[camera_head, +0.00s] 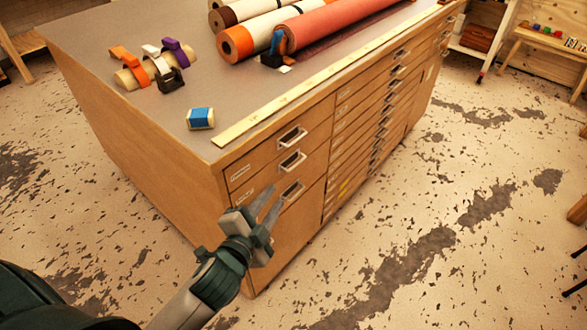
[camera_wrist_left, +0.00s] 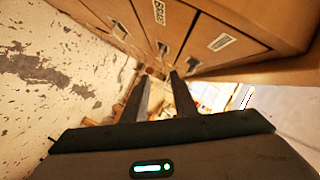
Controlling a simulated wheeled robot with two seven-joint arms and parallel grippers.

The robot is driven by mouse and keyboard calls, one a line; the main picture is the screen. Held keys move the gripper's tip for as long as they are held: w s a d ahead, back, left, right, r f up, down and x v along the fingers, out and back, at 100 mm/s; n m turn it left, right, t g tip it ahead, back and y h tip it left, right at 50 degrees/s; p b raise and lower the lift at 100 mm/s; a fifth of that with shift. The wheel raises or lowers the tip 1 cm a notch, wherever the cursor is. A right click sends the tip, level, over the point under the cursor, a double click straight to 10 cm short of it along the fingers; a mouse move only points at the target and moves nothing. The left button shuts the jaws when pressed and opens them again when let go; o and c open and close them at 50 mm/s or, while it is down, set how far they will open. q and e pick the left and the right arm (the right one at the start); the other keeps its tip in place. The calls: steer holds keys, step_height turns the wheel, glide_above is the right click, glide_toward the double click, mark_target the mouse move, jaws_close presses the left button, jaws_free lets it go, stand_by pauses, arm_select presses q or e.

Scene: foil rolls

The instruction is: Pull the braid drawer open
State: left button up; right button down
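The wooden cabinet (camera_head: 150,150) has a left column of drawers, all closed flush. A label (camera_wrist_left: 158,12) in the left wrist view seems to read BRAID, on the middle drawer of this column. That drawer's handle shows in the left wrist view (camera_wrist_left: 163,47) and in the head view (camera_head: 292,161). My left gripper (camera_head: 272,207) is open and empty, with a gap between its fingers, which also show in the left wrist view (camera_wrist_left: 160,88). Contact cannot be told. My right gripper is out of view.
On the cabinet top lie large rolls (camera_head: 325,28), a wooden ruler strip (camera_head: 300,88), a blue-wrapped block (camera_head: 201,118) and a roll with coloured straps (camera_head: 150,68). A column of shallow drawers (camera_head: 375,118) is to the right. The worn floor (camera_head: 400,220) in front is clear.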

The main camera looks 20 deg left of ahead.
mark_target(296, 166)
arm_select(q)
steer(key=x, duration=1.5)
steer(key=shift+w, duration=0.1)
jaws_close()
stand_by(1.0)
